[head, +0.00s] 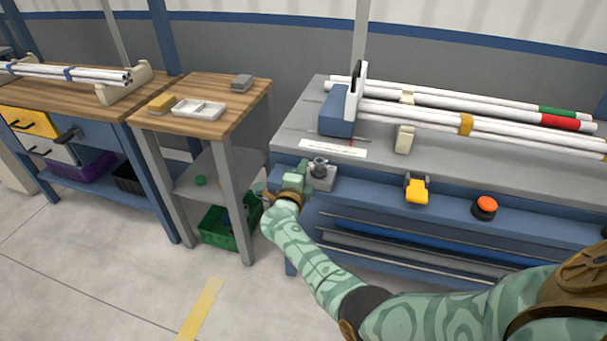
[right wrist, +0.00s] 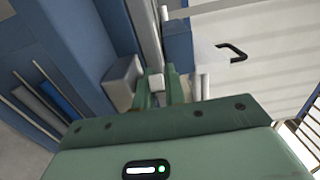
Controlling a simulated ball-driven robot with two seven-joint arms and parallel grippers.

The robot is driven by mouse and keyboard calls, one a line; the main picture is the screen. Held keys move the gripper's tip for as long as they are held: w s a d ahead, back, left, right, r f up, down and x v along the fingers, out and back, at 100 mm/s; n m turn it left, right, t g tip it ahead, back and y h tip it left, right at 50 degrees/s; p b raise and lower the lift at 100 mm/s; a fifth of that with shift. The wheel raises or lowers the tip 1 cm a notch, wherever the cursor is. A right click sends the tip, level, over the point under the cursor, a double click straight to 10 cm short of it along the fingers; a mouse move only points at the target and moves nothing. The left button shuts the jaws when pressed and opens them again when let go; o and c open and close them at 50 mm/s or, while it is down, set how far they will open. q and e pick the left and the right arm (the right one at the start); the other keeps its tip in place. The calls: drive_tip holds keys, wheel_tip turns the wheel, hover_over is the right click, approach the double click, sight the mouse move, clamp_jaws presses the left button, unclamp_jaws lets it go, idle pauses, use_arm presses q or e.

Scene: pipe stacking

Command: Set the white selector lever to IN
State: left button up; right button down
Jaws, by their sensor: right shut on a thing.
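The selector's grey housing (head: 321,178) sits at the left end of the blue bench front, with a dark round part on top. It also shows in the right wrist view (right wrist: 121,80). My right gripper (head: 297,180) is at the housing's left side. In the right wrist view its two green fingers (right wrist: 158,92) are closed around the small white lever (right wrist: 157,82). The gripper hides the lever in the head view. I cannot read any IN mark or tell the lever's setting. My left gripper is not in view.
The grey bench (head: 292,142) carries long white pipes (head: 440,118) and a blue clamp block (head: 337,112). A yellow switch (head: 416,189) and an orange button (head: 486,205) are right along the front. A wooden side table (head: 227,117) stands left, with a green crate (head: 222,228) below.

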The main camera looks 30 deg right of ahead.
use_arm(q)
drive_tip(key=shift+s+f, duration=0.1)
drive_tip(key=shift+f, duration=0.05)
use_arm(e)
drive_tip(key=shift+f, duration=0.1)
drive_tip(key=c, duration=1.5)
unclamp_jaws()
drive_tip(key=shift+o, duration=0.2)
